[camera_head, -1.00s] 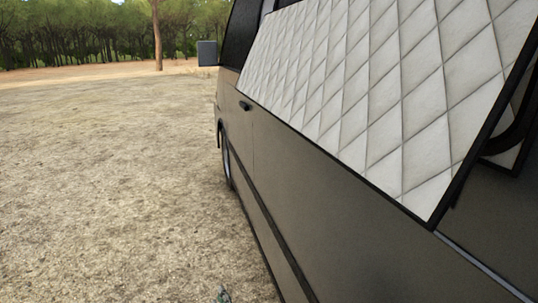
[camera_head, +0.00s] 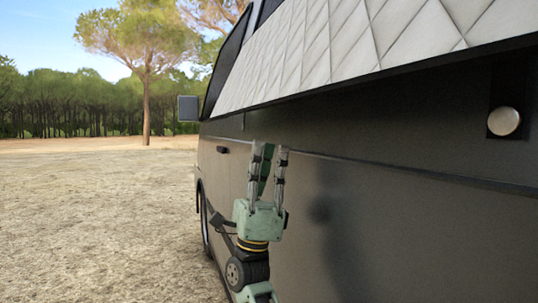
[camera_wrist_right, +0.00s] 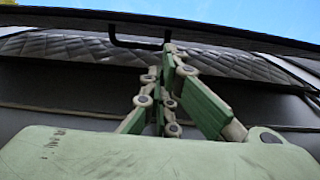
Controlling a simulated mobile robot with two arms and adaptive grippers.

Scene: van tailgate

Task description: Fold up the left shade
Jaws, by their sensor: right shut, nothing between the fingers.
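The shade (camera_head: 330,45) is a white quilted panel with a dark border on the side of the grey van. In the head view it slants across the top, its lower edge standing out from the van wall. My right gripper (camera_head: 269,150) points up beside the van, below the shade's lower edge, shut and empty. In the right wrist view, my right gripper's fingers (camera_wrist_right: 168,50) point up toward a dark edge overhead, with a darker quilted surface (camera_wrist_right: 80,46) behind them. I cannot tell whether they touch anything. My left gripper is not in view.
The van's side (camera_head: 400,225) fills the right of the head view, with a round knob (camera_head: 504,121) at the right and a side mirror (camera_head: 188,108) toward the front. Open dry ground (camera_head: 90,220) lies on the left, with trees beyond.

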